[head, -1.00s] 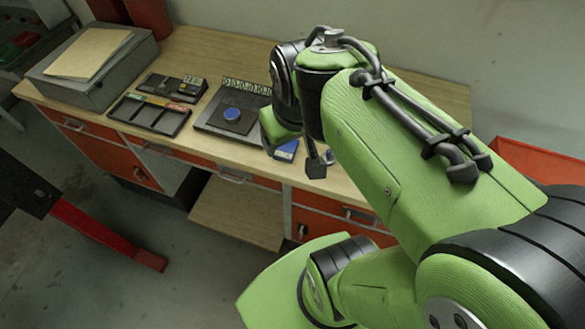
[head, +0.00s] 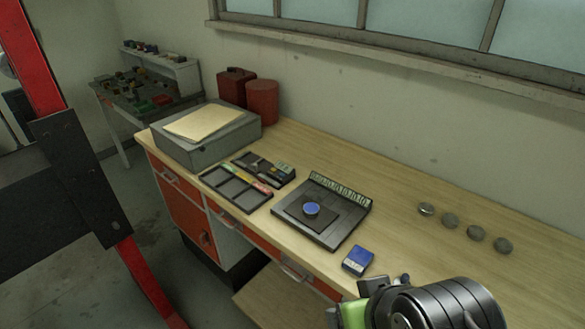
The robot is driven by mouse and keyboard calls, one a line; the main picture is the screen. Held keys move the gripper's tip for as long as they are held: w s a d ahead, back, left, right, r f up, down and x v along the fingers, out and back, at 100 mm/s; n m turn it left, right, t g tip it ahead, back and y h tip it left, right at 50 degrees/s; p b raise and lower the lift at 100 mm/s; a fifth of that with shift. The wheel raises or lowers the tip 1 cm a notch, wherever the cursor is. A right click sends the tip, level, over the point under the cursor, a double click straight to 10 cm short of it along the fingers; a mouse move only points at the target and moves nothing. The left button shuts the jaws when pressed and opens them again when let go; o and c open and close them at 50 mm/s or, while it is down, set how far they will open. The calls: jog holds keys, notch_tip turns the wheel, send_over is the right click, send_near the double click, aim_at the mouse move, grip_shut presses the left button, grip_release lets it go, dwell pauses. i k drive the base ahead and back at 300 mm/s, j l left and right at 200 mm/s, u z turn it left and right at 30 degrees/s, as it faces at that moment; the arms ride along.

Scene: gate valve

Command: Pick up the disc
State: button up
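A round disc with a blue top (head: 311,209) lies on a dark square pad in the middle of a black plate-like fixture (head: 328,239) on the workbench. Several small grey metal discs (head: 449,220) lie in a row on the bare wood at the right, near the wall. Part of my arm shows at the bottom right, and none of it touches any disc.
On the wooden bench (head: 395,240) are a small blue box (head: 358,260), a black divided tray (head: 236,190), a dark case (head: 264,169) and a grey box (head: 207,140). A red-black frame (head: 75,170) stands at left. Bench top is clear around the grey discs.

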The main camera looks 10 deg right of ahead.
aim_at(310, 210)
jog(key=i+j+z, duration=0.1)
jog(key=j, duration=0.25)
jog(key=i+j+z, duration=0.15)
jog(key=i+j, duration=0.15)
jog(key=i+j+z, duration=0.1)
jog(key=j, duration=0.3)
jog(key=i+j+z, duration=0.15)
jog(key=i+j, duration=0.15)
jog(key=i+j+z, duration=0.1)
jog(key=j, duration=0.4)
